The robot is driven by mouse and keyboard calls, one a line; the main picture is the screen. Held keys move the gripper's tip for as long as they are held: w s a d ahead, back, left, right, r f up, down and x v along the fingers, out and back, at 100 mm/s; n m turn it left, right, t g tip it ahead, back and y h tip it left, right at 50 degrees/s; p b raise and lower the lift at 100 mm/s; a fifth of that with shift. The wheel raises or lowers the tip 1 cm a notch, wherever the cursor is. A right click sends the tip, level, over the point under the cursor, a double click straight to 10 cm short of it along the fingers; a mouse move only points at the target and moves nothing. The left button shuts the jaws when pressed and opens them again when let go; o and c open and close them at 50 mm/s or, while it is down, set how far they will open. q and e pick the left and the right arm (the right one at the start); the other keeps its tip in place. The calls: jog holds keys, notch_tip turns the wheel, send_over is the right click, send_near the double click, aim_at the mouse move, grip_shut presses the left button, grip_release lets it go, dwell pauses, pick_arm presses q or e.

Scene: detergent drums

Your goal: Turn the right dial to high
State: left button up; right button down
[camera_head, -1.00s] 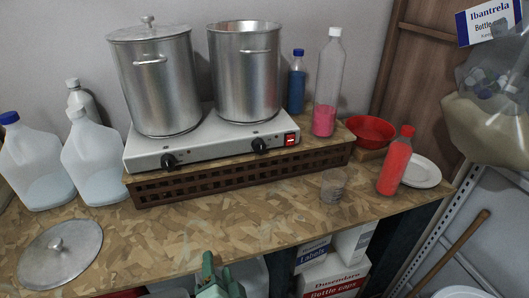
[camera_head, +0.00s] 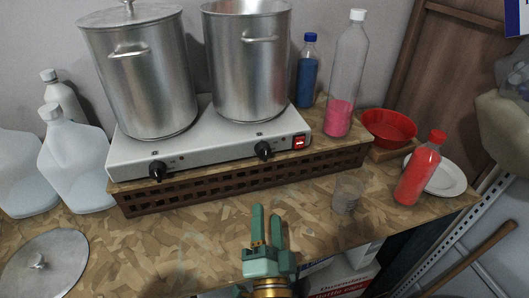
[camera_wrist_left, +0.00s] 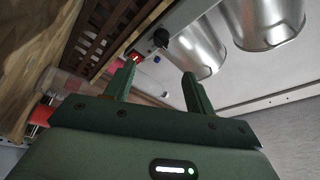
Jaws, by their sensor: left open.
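The right dial (camera_head: 263,150) is a black knob on the front of the white two-burner hotplate (camera_head: 220,150), just left of a lit red switch (camera_head: 299,142). The left dial (camera_head: 157,170) is a similar black knob further left. My left gripper (camera_head: 265,225) is green, open and empty, in front of and below the right dial, apart from it. In the left wrist view the gripper's two fingers (camera_wrist_left: 158,82) stand apart, with a dial (camera_wrist_left: 161,38) and the red switch (camera_wrist_left: 134,57) beyond them. My right gripper is not in view.
Two steel pots (camera_head: 140,75) (camera_head: 246,65) stand on the hotplate, which rests on a brown slatted crate (camera_head: 200,188). A clear cup (camera_head: 347,195) and a red bottle (camera_head: 418,172) stand to the right. The worktop before the crate's middle is clear.

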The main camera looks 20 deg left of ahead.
pick_arm(q)
jog(key=p, duration=0.2)
send_near(264, 158)
jog(key=p+x, duration=0.1)
jog(key=x, duration=0.8)
jog(key=shift+w, duration=0.25)
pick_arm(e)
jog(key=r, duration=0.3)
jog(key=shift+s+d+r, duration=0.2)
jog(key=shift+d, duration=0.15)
pick_arm(q)
jog(key=shift+c, duration=0.3)
jog(key=shift+s, duration=0.1)
jog(key=c, duration=0.9)
